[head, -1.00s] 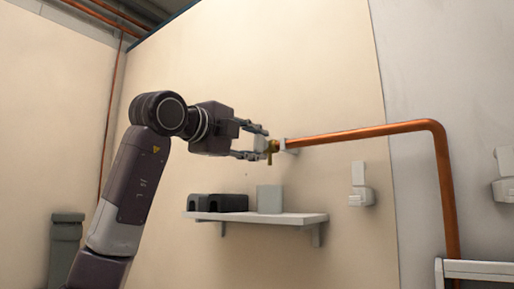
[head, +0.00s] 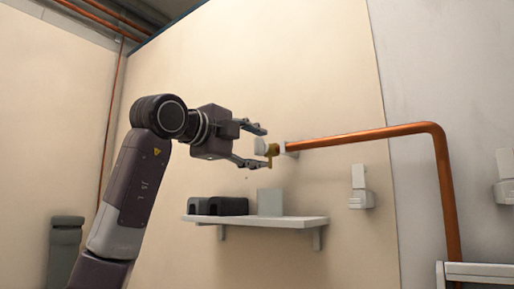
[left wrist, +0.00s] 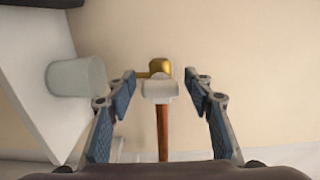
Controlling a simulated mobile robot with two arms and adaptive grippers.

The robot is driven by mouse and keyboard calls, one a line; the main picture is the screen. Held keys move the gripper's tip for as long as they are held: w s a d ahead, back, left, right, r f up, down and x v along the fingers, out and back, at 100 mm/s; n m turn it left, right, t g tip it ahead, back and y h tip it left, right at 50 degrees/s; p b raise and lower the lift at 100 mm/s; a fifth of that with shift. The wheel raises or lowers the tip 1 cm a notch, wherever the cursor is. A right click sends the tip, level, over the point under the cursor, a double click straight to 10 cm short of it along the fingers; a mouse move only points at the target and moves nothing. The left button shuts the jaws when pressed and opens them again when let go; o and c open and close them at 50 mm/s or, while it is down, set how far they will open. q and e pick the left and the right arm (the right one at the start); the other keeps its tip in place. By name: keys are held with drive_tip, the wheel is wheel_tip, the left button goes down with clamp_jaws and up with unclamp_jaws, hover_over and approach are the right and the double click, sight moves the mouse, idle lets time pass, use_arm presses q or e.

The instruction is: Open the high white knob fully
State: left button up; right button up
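The white knob (head: 260,143) is high on the wall, on a brass valve (head: 272,151) at the left end of a copper pipe (head: 365,134). My left gripper (head: 261,146) is open at the knob, one finger above it and one below in the head view. In the left wrist view the knob (left wrist: 159,89) lies between the two spread fingers (left wrist: 160,84), with a gap on each side. The brass valve (left wrist: 160,67) shows just past it, and the pipe (left wrist: 163,133) runs behind. My right gripper is not in view.
A white wall shelf (head: 265,221) below carries dark boxes (head: 218,206) and a light grey cup (head: 270,202). A white wall fitting (head: 360,187) is to its right. The copper pipe bends down at the right. The wall above the knob is clear.

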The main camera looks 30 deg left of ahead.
use_arm(q)
drive_tip(key=shift+s, duration=0.25)
drive_tip(key=s+a, duration=0.1)
drive_tip(key=s, duration=1)
drive_tip(key=shift+s+a, duration=0.25)
drive_tip(key=shift+a, duration=0.1)
drive_tip(key=shift+f, duration=0.1)
